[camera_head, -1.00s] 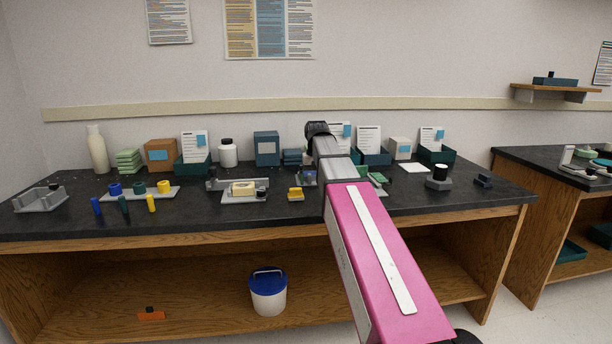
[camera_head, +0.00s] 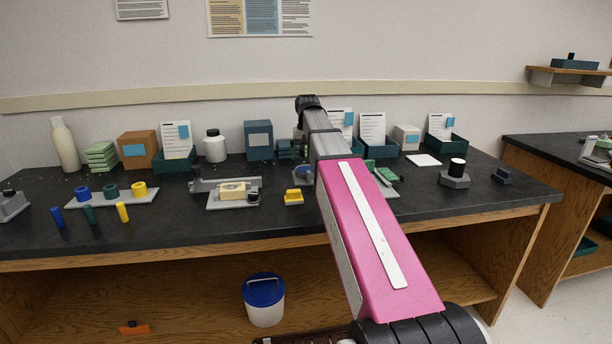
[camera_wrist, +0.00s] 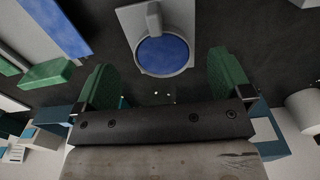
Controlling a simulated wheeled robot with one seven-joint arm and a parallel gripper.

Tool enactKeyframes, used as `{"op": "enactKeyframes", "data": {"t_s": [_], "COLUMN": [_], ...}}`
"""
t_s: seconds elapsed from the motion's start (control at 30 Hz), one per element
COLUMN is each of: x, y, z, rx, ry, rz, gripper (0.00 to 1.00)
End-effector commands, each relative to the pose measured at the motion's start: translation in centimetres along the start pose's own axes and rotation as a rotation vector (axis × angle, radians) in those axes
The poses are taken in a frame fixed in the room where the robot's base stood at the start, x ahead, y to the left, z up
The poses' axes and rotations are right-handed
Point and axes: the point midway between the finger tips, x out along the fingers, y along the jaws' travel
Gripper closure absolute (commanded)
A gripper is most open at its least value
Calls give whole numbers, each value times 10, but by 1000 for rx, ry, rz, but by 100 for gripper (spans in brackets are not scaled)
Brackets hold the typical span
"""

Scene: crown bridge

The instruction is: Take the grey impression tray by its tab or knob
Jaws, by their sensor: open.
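In the wrist view a grey piece (camera_wrist: 128,22) with a round blue top (camera_wrist: 165,52) lies on the dark counter, a grey bar reaching over the blue. It looks like the impression tray, but I cannot be sure. In the head view a small blue-and-grey item (camera_head: 303,175), probably the same one, shows just left of my arm, partly hidden. My gripper (camera_wrist: 165,90) is open and empty, its green fingertips wide apart. In the wrist view the blue round lies just beyond and between the fingertips. The gripper's jaws are hidden in the head view.
In the wrist view a green block (camera_wrist: 45,75) lies left and a white cylinder (camera_wrist: 305,108) right. In the head view a yellow piece (camera_head: 293,197) and a grey stand with a cream block (camera_head: 232,191) lie left of my arm. Boxes and cards line the back.

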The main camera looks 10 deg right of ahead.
Motion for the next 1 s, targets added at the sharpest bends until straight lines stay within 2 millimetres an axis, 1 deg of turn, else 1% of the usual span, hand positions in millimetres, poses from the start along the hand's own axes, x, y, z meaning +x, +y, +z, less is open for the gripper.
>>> {"op": "enactKeyframes", "data": {"t_s": [0.03, 0.1, 0.2, 0.37, 0.7, 0.8, 1.0], "x": [8, 18, 26, 33, 74, 79, 79], "y": [0, 0, 0, 1, 4, 4, 4], "z": [1, 1, 1, 1, 4, 3, 3], "rx": [0, 0, 0, 0, 1, 1, 1], "ry": [-1, -1, 0, 1, -1, 1, 1], "rz": [0, 0, 0, 0, 0, 0, 0], "gripper": [3, 3, 3, 3, 3, 3, 3]}}
